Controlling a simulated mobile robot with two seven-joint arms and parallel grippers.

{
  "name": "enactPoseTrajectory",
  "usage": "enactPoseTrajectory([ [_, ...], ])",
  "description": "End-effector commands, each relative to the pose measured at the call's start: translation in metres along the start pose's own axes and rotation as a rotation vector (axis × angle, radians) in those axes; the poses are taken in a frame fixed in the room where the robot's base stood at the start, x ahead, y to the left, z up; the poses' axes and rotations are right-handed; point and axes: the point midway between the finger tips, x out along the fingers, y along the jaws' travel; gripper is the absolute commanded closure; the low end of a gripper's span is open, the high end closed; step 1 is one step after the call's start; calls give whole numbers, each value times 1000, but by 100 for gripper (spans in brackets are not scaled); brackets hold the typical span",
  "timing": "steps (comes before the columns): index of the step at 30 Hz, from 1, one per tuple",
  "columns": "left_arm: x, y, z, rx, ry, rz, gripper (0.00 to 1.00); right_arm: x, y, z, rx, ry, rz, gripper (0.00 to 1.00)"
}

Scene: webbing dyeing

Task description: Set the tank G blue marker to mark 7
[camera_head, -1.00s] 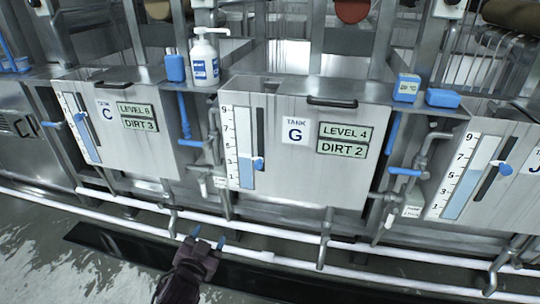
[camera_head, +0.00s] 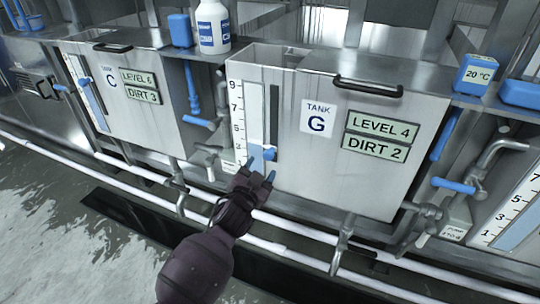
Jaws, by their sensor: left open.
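Tank G (camera_head: 310,170) is a grey metal tank with a label, a LEVEL 4 plate (camera_head: 381,127) and a DIRT 2 plate. At its left is a white numbered scale (camera_head: 250,110) with blue fill in the lower part. The blue marker (camera_head: 269,153) sits low in the dark vertical slot (camera_head: 274,115) beside the scale, well below mark 7. I cannot tell whether a finger touches the marker. The lowest marks are hidden.
Tank C (camera_head: 140,112) stands to the left, with another scaled tank at the right edge. Blue-handled valves and pipes (camera_head: 195,120) flank tank G. White rails (camera_head: 300,233) run low along the front. A white bottle (camera_head: 213,28) stands above.

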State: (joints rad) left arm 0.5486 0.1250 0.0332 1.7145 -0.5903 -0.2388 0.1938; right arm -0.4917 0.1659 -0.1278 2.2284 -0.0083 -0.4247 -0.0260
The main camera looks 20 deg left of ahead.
Motion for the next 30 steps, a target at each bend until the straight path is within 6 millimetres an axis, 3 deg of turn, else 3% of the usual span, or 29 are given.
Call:
enactPoseTrajectory([
  [9,46,2,4,1,-5,2,41,8,-3,-10,-28,32,-7,57],
  [15,63,1,3,1,-3,2,41,10,-4,-13,-39,41,-8,57],
  [27,69,0,1,0,-2,0,41,8,-3,-15,-44,48,-7,57],
  [30,68,0,1,0,-2,0,54,8,-3,-14,-44,45,-7,57],
])
